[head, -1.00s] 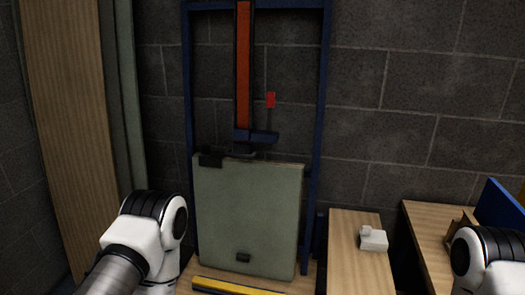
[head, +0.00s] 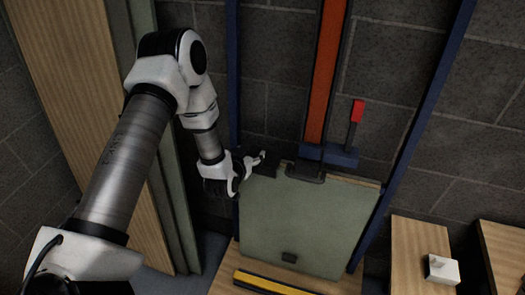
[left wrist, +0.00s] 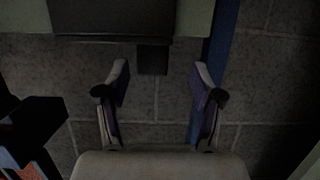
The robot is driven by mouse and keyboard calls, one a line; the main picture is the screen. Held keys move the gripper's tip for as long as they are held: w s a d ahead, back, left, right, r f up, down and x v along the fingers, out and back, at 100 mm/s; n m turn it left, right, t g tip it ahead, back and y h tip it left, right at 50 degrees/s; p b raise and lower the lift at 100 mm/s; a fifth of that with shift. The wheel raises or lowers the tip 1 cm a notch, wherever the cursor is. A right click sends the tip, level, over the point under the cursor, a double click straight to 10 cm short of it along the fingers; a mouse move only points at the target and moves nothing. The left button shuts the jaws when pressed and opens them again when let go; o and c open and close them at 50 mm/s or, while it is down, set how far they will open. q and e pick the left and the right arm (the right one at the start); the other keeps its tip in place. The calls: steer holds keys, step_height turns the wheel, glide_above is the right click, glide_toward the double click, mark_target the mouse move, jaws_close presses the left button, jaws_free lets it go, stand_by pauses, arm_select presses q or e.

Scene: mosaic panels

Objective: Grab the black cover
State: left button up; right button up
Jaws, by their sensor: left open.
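The pale green panel (head: 305,225) leans upright against the blue frame. A black cover (head: 267,167) sits on its top left corner. In the left wrist view a wide black piece (left wrist: 112,18), which looks like this cover, lies over the panel edge at the top, with a small dark tab (left wrist: 152,60) hanging below it. My left gripper (head: 252,168) is at that corner, just left of the cover. In the left wrist view my left gripper (left wrist: 162,72) is open, with a finger on each side of the tab; contact cannot be told. My right gripper is out of view.
A blue frame (head: 410,130) with an orange upright bar (head: 326,70) and a red-tipped lever (head: 357,112) stands behind the panel. A black foot (head: 306,172) is at the panel's top edge. A yellow strip (head: 270,284) lies in front. A white block (head: 442,269) is at right.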

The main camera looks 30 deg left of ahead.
mark_target(255, 150)
arm_select(q)
steer(key=shift+w+d+r+p, duration=0.1)
steer(key=shift+w+d+p, duration=0.1)
steer(key=shift+w+p, duration=0.25)
steer(key=shift+w+d+r+p, duration=0.1)
steer(key=shift+w+d+p, duration=0.05)
steer(key=shift+w+p, duration=0.3)
steer(key=shift+w+a+f, duration=0.2)
steer(key=shift+w+f, duration=0.25)
steer(key=shift+w, duration=0.05)
steer(key=shift+w+a+f, duration=0.2)
steer(key=shift+w+f, duration=0.2)
steer(key=shift+w, duration=0.05)
steer(key=shift+w+a+f, duration=0.1)
steer(key=shift+a+f, duration=0.05)
steer(key=shift+f, duration=0.05)
steer(key=c, duration=0.4)
steer(key=shift+r, duration=0.15)
steer(key=c, duration=0.6)
steer(key=shift+s+d+r, duration=0.15)
steer(key=shift+s+d, duration=0.05)
steer(key=shift+d, duration=0.1)
jaws_close()
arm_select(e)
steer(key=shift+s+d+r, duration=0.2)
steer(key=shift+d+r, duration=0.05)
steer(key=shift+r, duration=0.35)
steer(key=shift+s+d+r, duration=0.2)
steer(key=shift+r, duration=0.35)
